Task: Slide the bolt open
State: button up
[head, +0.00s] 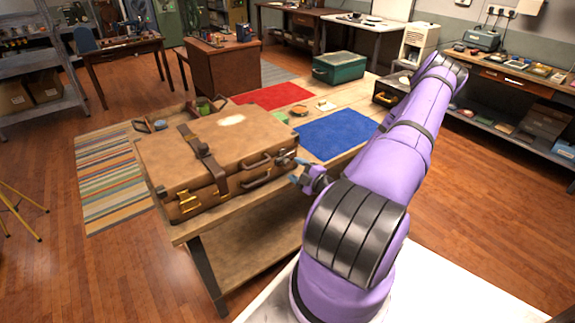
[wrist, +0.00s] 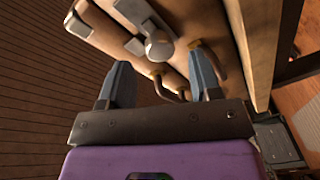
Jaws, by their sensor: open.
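A brown leather suitcase (head: 215,150) lies closed on a wooden table. A metal bolt with a round grey knob (wrist: 159,45) and a plate (wrist: 138,20) is on its side in the wrist view. In the head view the bolt (head: 285,157) shows small, near the suitcase's right front corner. My gripper (head: 299,172) is open and empty beside that corner. In the wrist view my gripper (wrist: 160,70) has its two blue-grey fingers apart. The knob appears between and just beyond the fingertips; contact is not visible.
A curved handle (wrist: 170,90) on the suitcase shows between my fingers. The wooden table edge (wrist: 245,50) runs close on the right. A blue mat (head: 338,134), a red mat (head: 272,96) and a green box (head: 338,68) are farther back.

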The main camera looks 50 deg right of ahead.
aim_at(289, 165)
jog(key=shift+w+d, duration=0.15)
jog(key=shift+w, duration=2.1)
grip_shut()
jog(key=shift+s+d, duration=0.25)
jog(key=shift+d, duration=0.65)
jog(key=shift+s+d, duration=0.2)
jog(key=shift+d, duration=0.65)
grip_release()
jog(key=s, duration=1.1)
jog(key=shift+a, duration=0.25)
jog(key=shift+w, duration=0.1)
